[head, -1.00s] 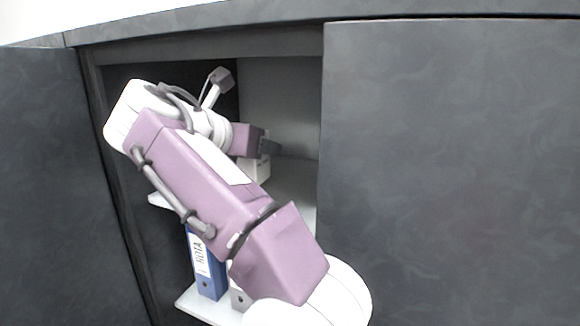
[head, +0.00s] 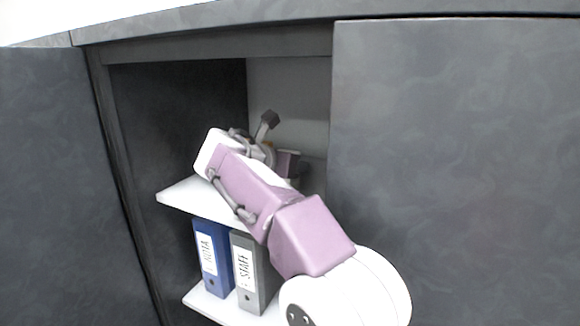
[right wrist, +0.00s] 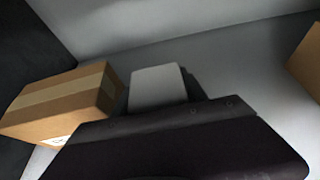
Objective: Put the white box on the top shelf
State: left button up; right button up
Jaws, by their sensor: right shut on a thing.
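The white box (right wrist: 157,86) shows in the right wrist view, sticking out past the dark body of my right gripper (right wrist: 165,98). The gripper is shut on it. In the head view my right gripper (head: 298,168) is inside the cabinet, above the level of the upper visible shelf (head: 180,196) and toward its right side. My arm and the right door hide the box there. I cannot tell whether the box touches the shelf. My left gripper is not in view.
In the right wrist view a taped brown carton (right wrist: 62,100) lies left of the box, and another carton (right wrist: 310,62) is at the right edge. Below the shelf stand a blue binder (head: 213,262) and a grey binder (head: 250,275). A dark door panel (head: 460,170) covers the right.

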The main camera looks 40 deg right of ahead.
jog(key=shift+s+a+r, duration=0.1)
jog(key=shift+a, duration=0.15)
jog(key=o, duration=1.2)
jog(key=shift+f, duration=0.2)
jog(key=o, duration=0.3)
jog(key=shift+d, duration=0.2)
jog(key=shift+a+r, duration=0.1)
jog(key=shift+r, duration=0.2)
jog(key=b+v, duration=0.1)
jog(key=v, duration=1.1)
jog(key=shift+s+f, duration=0.1)
jog(key=shift+f, duration=0.05)
